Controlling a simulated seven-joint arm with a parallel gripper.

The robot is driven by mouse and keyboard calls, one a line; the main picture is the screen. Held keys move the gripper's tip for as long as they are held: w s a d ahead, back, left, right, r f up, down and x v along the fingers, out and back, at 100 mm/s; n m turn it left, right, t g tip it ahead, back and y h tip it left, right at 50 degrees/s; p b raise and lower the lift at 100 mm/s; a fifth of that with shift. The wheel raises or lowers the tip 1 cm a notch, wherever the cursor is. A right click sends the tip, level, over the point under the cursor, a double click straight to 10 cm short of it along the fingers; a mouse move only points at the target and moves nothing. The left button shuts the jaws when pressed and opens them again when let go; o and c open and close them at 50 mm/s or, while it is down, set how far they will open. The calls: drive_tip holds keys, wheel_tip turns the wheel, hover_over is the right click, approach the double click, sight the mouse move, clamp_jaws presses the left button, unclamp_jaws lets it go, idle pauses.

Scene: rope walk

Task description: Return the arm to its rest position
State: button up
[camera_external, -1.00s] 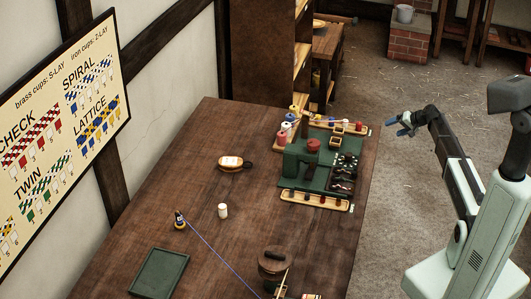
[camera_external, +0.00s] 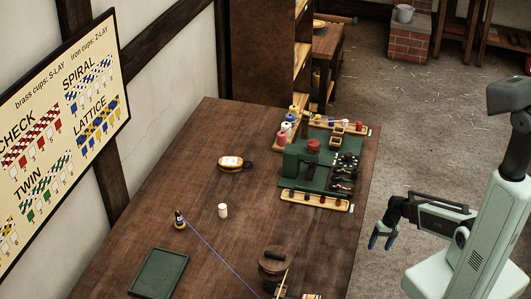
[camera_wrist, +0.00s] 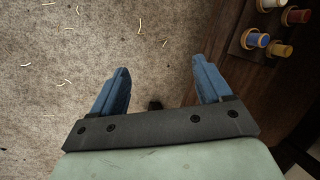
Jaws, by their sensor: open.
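My gripper (camera_external: 381,241) hangs in the air off the right edge of the wooden table (camera_external: 220,180) in the external view, with its blue fingers pointing down. In the wrist view my gripper (camera_wrist: 158,82) has its two blue fingers wide apart with nothing between them. Below it there is mostly pale floor strewn with shavings, and the table edge (camera_wrist: 225,55) runs along the right. The arm is folded, with the forearm about level from the upright body to the wrist.
A green rope-making rig (camera_external: 318,165) with spools and wooden racks stands at the table's far right. A blue thread (camera_external: 222,254) runs from a small bobbin (camera_external: 180,220) toward the front. A green tray (camera_external: 160,272) and a round dark pot (camera_external: 273,262) are nearer. Spools (camera_wrist: 280,49) show in the wrist view.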

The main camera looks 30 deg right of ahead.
drive_tip(key=s+a+f+n+g+h, duration=0.1)
drive_tip(key=s+a+f+g+h, duration=0.1)
drive_tip(key=s, duration=1.1)
drive_tip(key=s+a+f+n+g+h, duration=0.1)
drive_tip(key=s+a+f+n+g, duration=0.1)
drive_tip(key=s, duration=1.2)
drive_tip(key=shift+a+n+g+h, duration=0.35)
drive_tip(key=shift+a+g, duration=0.3)
drive_tip(key=shift+g, duration=0.25)
drive_tip(key=shift+s, duration=0.1)
